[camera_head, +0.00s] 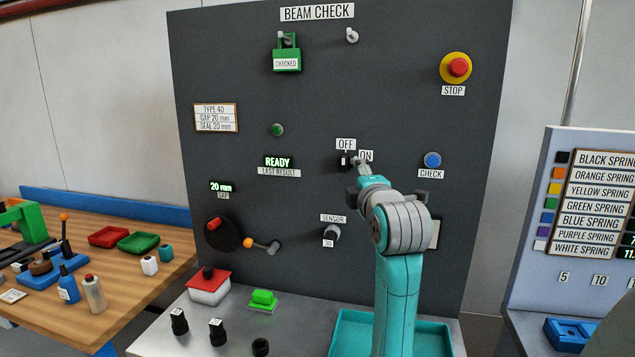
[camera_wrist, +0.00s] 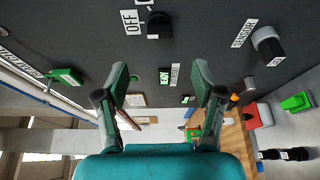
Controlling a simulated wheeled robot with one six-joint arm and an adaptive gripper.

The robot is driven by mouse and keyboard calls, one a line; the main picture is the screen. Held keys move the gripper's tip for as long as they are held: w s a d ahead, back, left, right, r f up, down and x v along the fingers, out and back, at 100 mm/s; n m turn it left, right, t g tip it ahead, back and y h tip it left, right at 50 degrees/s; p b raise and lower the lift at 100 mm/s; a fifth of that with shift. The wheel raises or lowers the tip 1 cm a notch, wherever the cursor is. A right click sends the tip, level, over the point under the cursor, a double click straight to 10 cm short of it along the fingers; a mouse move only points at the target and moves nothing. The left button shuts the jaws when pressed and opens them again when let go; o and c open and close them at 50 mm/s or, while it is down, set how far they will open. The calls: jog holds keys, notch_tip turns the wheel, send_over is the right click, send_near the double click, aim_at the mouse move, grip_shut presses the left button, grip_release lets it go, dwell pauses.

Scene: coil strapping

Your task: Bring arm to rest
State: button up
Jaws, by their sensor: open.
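My arm rises in front of the grey beam check panel (camera_head: 310,105) in the head view. My gripper (camera_head: 362,170) is just in front of the panel, by the OFF/ON switch (camera_head: 345,161), and partly covers the area around the ON label. The wrist view shows my gripper (camera_wrist: 160,68) with its two fingers spread apart and nothing between them. The switch (camera_wrist: 158,25) shows above the fingers there, apart from them. In the head view, I cannot tell whether a fingertip touches the panel.
A sensor knob (camera_head: 331,233) and a blue check button (camera_head: 432,160) flank my arm. A teal tray (camera_head: 345,328) lies below. A lever with an orange knob (camera_head: 273,246) sticks out from the panel. A green padlock (camera_head: 287,59) marked CHECKED hangs at the top. The READY display is lit.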

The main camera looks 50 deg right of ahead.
jog(key=w+a+f+m+t+y, duration=0.1)
jog(key=a+f+y, duration=0.1)
jog(key=a+f, duration=0.55)
jog(key=w+a+f+m+y, duration=0.1)
jog(key=a+f, duration=0.3)
jog(key=f, duration=0.6)
jog(key=w+a+f+m+t+y, duration=0.1)
jog(key=a+f+y, duration=0.1)
jog(key=a+f, duration=0.5)
jog(key=s+a+f+m+y, duration=0.1)
jog(key=s+a+f, duration=0.35)
jog(key=f, duration=0.25)
jog(key=s+a+f+m+y, duration=0.1)
jog(key=s+a+f+y, duration=0.15)
jog(key=a+f, duration=0.4)
jog(key=s+a+f+m+y, duration=0.1)
jog(key=s+a, duration=0.3)
jog(key=s, duration=0.4)
jog(key=s+a+f+m+y, duration=0.1)
jog(key=s+a, duration=0.3)
jog(key=s, duration=0.5)
jog(key=s+a+f+m+y, duration=0.2)
jog(key=s+a, duration=0.2)
jog(key=s, duration=0.5)
jog(key=shift+s+a+f, duration=0.15)
jog(key=shift+s+f, duration=0.05)
jog(key=shift+s, duration=0.05)
